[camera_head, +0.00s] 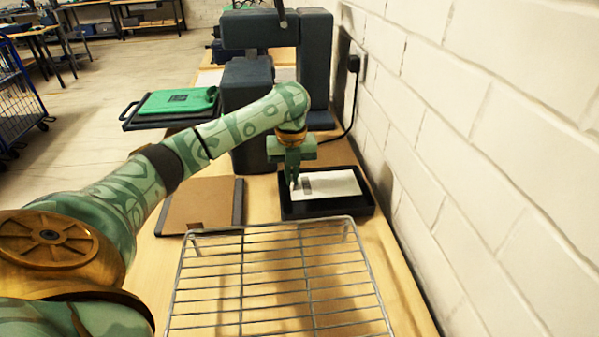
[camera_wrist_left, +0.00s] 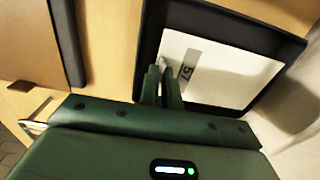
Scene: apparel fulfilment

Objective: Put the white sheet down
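The white sheet (camera_head: 337,184) has a grey printed patch near its left end. It is at the black tray (camera_head: 330,211) beside the wall; I cannot tell whether it rests fully on the tray floor. My left gripper (camera_head: 294,184) points down at the sheet's left edge. In the left wrist view, the fingers (camera_wrist_left: 161,70) are close together with a bit of white between the tips, so they appear shut on the edge of the white sheet (camera_wrist_left: 215,72). The tray's dark rim (camera_wrist_left: 245,27) surrounds the sheet there. My right gripper is not in view.
A wire rack (camera_head: 280,280) stands in front of the tray. A brown board (camera_head: 200,204) with a dark edge lies left of the tray. The brick wall (camera_head: 470,130) is close on the right.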

